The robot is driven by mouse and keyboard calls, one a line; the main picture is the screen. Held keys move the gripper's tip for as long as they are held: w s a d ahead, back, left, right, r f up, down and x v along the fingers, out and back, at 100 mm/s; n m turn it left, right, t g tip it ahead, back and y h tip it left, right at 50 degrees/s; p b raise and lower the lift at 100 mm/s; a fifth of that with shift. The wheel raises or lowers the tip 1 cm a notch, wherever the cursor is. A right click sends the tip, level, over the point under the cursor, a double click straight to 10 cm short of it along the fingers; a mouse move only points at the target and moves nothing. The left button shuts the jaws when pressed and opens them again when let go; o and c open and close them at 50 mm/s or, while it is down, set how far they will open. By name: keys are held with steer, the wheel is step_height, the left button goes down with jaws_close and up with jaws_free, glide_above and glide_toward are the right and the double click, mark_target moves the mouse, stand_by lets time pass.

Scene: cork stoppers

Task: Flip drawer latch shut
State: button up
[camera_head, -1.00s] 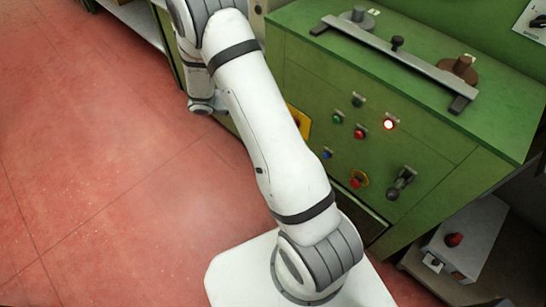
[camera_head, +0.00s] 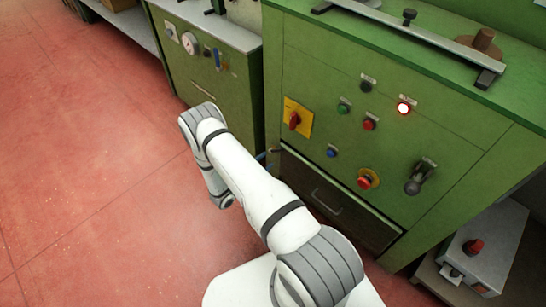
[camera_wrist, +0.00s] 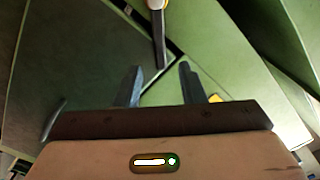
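The drawer (camera_head: 352,212) is a dark panel with a bar handle low on the green cabinet, and looks closed. A lever-like piece with a pale, yellow-edged top and a dark arm (camera_wrist: 160,48) shows at the top of the wrist view; it may be the latch. In the wrist view my gripper (camera_wrist: 161,84) is open and empty, its two dark fingers apart, with the dark arm's lower end just beyond the gap. Whether they touch cannot be told. In the head view my gripper is hidden behind my arm.
The green cabinet (camera_head: 450,110) carries a red switch on a yellow plate (camera_head: 297,118), several buttons, a lit lamp (camera_head: 404,108) and a dark lever (camera_head: 420,178). A second green cabinet (camera_head: 215,85) stands left. A grey box (camera_head: 485,245) is at right. Red floor (camera_head: 90,190) is clear at left.

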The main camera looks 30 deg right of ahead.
mark_target(278, 151)
steer(key=shift+b+x, duration=0.55)
steer(key=shift+x, duration=2.25)
steer(key=shift+c, duration=0.6)
jaws_close()
steer(key=shift+a, duration=0.3)
steer(key=shift+f, duration=0.1)
